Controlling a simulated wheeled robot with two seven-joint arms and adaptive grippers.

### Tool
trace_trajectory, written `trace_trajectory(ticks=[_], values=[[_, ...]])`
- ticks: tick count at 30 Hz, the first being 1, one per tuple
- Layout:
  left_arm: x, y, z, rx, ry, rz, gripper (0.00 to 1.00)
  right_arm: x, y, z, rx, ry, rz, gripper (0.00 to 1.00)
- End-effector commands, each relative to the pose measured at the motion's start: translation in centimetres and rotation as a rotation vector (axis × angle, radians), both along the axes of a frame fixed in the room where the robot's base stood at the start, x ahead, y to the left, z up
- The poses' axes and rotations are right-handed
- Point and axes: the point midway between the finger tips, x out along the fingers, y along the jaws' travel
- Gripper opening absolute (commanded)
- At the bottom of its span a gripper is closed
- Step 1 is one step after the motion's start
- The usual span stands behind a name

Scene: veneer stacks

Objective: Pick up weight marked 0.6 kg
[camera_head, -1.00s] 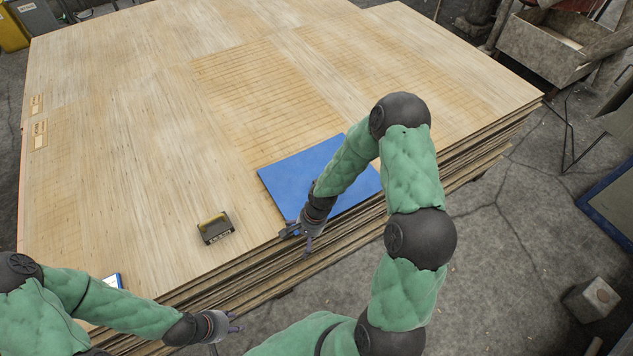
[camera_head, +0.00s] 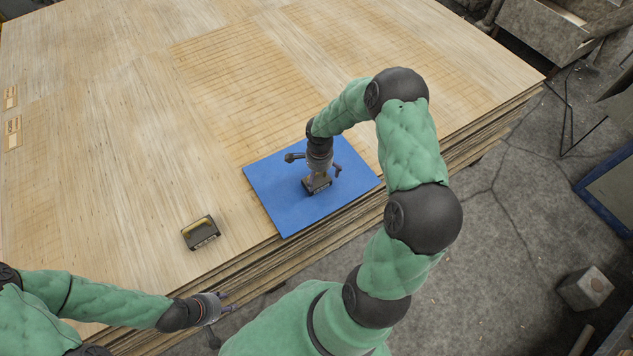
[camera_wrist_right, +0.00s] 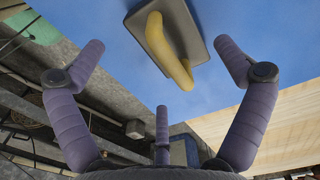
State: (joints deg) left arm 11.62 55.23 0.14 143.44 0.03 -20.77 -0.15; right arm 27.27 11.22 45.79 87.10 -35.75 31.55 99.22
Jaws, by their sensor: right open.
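A dark block weight with a yellow handle (camera_wrist_right: 167,45) lies on a blue mat (camera_head: 268,190); in the head view its dark lower part (camera_head: 317,187) shows beneath my right gripper (camera_head: 316,172). In the right wrist view the open fingers (camera_wrist_right: 166,65) are spread wide, with the weight beyond and between their tips, apart from them. A second dark weight with a yellow handle (camera_head: 200,233) sits on bare veneer to the left of the mat. Its label is too small to read. My left gripper (camera_head: 227,302) is empty, fingers apart, off the stack's front edge.
The veneer stack (camera_head: 110,130) is broad, with layered edges along the front right. Its top is mostly clear left of and behind the mat. A concrete block (camera_head: 585,288) stands on the floor at right.

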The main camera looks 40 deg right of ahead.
Motion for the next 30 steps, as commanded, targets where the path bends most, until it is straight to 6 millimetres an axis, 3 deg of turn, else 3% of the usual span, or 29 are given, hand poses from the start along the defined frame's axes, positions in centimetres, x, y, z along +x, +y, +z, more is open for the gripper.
trace_trajectory(ticks=[5, 14, 22, 30], values=[[0.0, 0.0, -0.5, 0.0, 0.0, 0.0, 0.4, 0.1, 0.0, -1.1, 0.0, -0.001, 0.0, 1.0], [0.0, 0.0, -2.0, 0.0, 0.0, 0.0, 0.4, 0.2, 0.1, -5.1, 0.001, 0.0, 0.001, 1.0], [0.0, 0.0, -2.0, 0.0, 0.0, 0.0, 0.4, 0.3, 0.0, -5.3, 0.0, -0.002, 0.001, 1.0], [0.0, 0.0, -2.0, 0.0, -0.001, 0.0, 0.4, 0.3, 0.0, -5.2, -0.002, -0.005, 0.001, 0.28]])
